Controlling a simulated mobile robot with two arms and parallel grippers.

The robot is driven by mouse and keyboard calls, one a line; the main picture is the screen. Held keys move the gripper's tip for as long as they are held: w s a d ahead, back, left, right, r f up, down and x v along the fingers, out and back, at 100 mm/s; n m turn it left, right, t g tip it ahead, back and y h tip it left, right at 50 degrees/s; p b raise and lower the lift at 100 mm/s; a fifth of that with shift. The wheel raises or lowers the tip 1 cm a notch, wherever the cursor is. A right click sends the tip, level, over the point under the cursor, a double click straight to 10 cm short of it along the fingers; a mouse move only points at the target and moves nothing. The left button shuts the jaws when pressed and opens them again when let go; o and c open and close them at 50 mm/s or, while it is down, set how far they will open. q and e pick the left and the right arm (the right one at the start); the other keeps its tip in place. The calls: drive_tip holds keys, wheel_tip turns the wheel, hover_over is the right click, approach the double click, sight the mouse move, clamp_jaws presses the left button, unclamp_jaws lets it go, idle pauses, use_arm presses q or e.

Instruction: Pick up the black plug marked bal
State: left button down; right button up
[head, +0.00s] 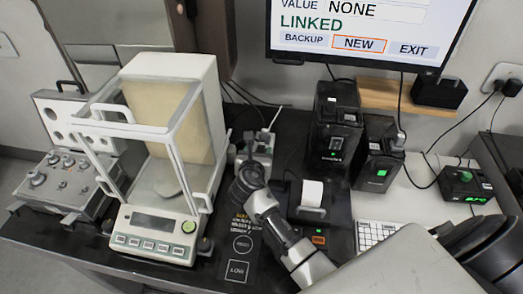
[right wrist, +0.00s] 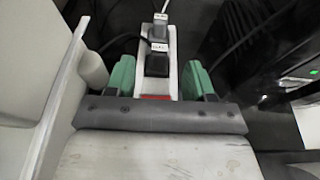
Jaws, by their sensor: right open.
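A white power strip (right wrist: 172,85) lies ahead of my right gripper, and it also shows behind the dark wrist in the head view (head: 263,148). A black plug (right wrist: 157,65) sits in the strip, with a small white tag (right wrist: 157,46) on it; the lettering is too small to read. A grey plug (right wrist: 160,29) sits farther along the strip. My right gripper (right wrist: 161,84) is open, its green fingers on either side of the strip, with the black plug between and slightly beyond them. In the head view the fingers are mostly hidden. My left gripper is not in view.
A balance with a glass draft shield (head: 150,220) stands close left of the gripper. Black boxes (head: 335,130) and a small printer (head: 312,200) stand on the right. Cables run behind the strip. A monitor (head: 370,30) hangs above.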

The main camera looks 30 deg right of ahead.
sight(261, 145)
drive_tip(key=shift+w+d+f, duration=0.2)
drive_tip(key=shift+w, duration=0.1)
drive_tip(key=x, duration=0.5)
drive_tip(key=shift+f, duration=0.2)
drive_tip(key=shift+c, duration=0.3)
drive_tip(key=shift+s, duration=0.1)
drive_tip(key=shift+c, duration=1.1)
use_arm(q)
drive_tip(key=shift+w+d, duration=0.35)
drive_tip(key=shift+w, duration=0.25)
use_arm(e)
clamp_jaws()
